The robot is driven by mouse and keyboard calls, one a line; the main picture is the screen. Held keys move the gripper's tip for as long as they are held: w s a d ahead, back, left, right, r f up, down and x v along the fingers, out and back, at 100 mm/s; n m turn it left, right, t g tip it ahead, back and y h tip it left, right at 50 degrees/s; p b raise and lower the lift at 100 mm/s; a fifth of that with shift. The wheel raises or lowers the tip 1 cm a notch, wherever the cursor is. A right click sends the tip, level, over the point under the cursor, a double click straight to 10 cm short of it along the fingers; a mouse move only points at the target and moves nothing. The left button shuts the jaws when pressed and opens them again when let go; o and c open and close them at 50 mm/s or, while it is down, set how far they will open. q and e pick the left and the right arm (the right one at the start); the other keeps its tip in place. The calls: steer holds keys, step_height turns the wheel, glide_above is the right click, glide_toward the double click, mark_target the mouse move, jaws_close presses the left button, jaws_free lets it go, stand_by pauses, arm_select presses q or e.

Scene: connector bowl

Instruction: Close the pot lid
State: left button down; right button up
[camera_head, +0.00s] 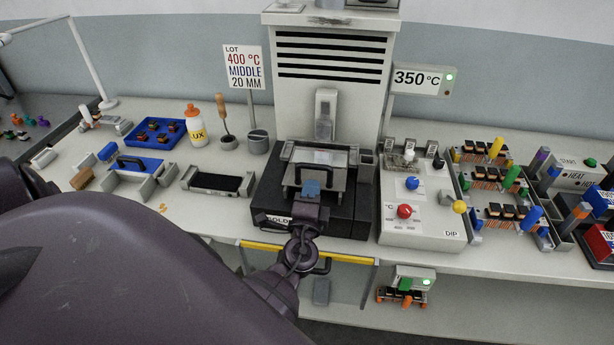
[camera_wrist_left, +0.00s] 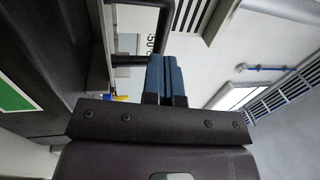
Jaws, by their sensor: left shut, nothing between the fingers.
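The solder pot (camera_head: 345,222) is a black block with a "SOLD..." label, in the middle of the bench below the grey vented hood. Its pale metal lid (camera_head: 341,159) shows at the top with a dark bar handle; how far the lid is tilted is hard to tell. My left gripper (camera_head: 311,187) is in front of the lid, its blue fingertips shut and empty, close to the handle. In the left wrist view the shut blue fingers (camera_wrist_left: 166,75) are beside the dark handle bar (camera_wrist_left: 145,61); whether they touch is unclear. My right gripper is not in view.
A white control box (camera_head: 420,222) with red and blue knobs stands right of the pot. A black-bottomed tray (camera_head: 218,183) lies to the left, with a blue parts tray (camera_head: 158,132) behind. A yellow-edged strip (camera_head: 345,257) runs along the bench front. My left arm covers the lower left.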

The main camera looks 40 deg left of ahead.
mark_target(314, 176)
arm_select(q)
steer(key=x, duration=0.3)
steer(key=shift+p, duration=0.4)
steer(key=shift+w+a, duration=0.15)
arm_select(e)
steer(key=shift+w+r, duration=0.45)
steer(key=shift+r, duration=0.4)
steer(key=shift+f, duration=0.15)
arm_select(q)
steer(key=shift+w+a, duration=0.15)
steer(key=shift+w, duration=0.15)
steer(key=b+x, duration=0.1)
steer(key=x, duration=0.1)
steer(key=f+b+x, duration=0.1)
steer(key=x, duration=0.2)
steer(key=f+b+x, duration=0.1)
steer(key=x, duration=0.2)
steer(key=shift+w+a+b, duration=0.2)
steer(key=shift+w+b, duration=0.05)
steer(key=shift+b, duration=0.1)
steer(key=shift+w+a+r, duration=0.15)
steer(key=shift+w, duration=0.05)
steer(key=shift+r, duration=0.3)
steer(key=shift+a+r, duration=0.1)
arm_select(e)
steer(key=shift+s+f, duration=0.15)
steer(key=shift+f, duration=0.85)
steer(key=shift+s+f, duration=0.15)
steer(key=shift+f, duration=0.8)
